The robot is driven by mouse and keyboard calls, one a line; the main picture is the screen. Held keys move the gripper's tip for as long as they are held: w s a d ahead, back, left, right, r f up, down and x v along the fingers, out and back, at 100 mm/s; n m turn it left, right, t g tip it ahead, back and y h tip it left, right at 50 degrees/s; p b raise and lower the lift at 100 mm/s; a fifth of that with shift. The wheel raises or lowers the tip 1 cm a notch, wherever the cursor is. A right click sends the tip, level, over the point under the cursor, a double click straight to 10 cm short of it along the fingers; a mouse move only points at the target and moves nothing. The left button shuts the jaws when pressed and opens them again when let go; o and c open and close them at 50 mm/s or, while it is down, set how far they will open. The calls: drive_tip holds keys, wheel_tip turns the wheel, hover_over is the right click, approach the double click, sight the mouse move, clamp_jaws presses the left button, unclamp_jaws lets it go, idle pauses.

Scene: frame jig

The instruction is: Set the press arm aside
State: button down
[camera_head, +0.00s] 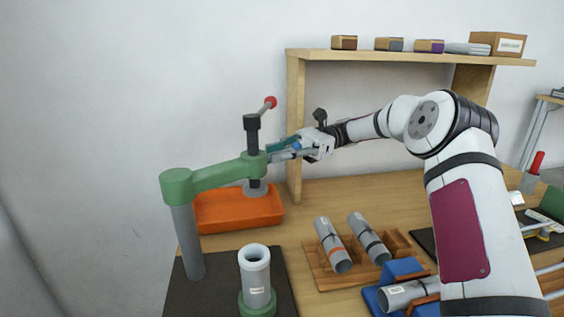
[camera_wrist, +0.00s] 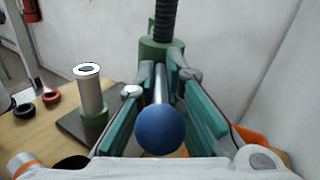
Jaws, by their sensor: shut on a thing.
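The green press arm (camera_head: 215,175) reaches from the grey post (camera_head: 187,243) back to the right. Its head carries a dark spindle (camera_head: 252,135) with a red-knobbed lever (camera_head: 269,103). The head is above the orange bin (camera_head: 238,212), not over the upright grey tube (camera_head: 255,275). My gripper (camera_head: 280,150) is beside the head. In the wrist view my gripper's teal fingers (camera_wrist: 168,85) are shut on a metal handle rod with a blue ball knob (camera_wrist: 160,129). The rod runs to the green head (camera_wrist: 155,48).
Two grey tubes (camera_head: 333,247) (camera_head: 369,239) lie on a wooden rack. A blue fixture (camera_head: 400,267) holds another tube (camera_head: 404,293). A wooden shelf (camera_head: 410,56) with boxes stands behind. The wall is close behind the bin. Black and red rings (camera_wrist: 50,97) show in the wrist view.

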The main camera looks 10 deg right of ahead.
drive_tip(key=shift+w+r, duration=0.15)
drive_tip(key=c, duration=1.7)
unclamp_jaws()
drive_tip(key=shift+d, duration=0.1)
drive_tip(key=v, duration=0.7)
drive_tip(key=shift+d, duration=0.15)
drive_tip(key=shift+w, duration=0.1)
drive_tip(key=shift+c, duration=0.3)
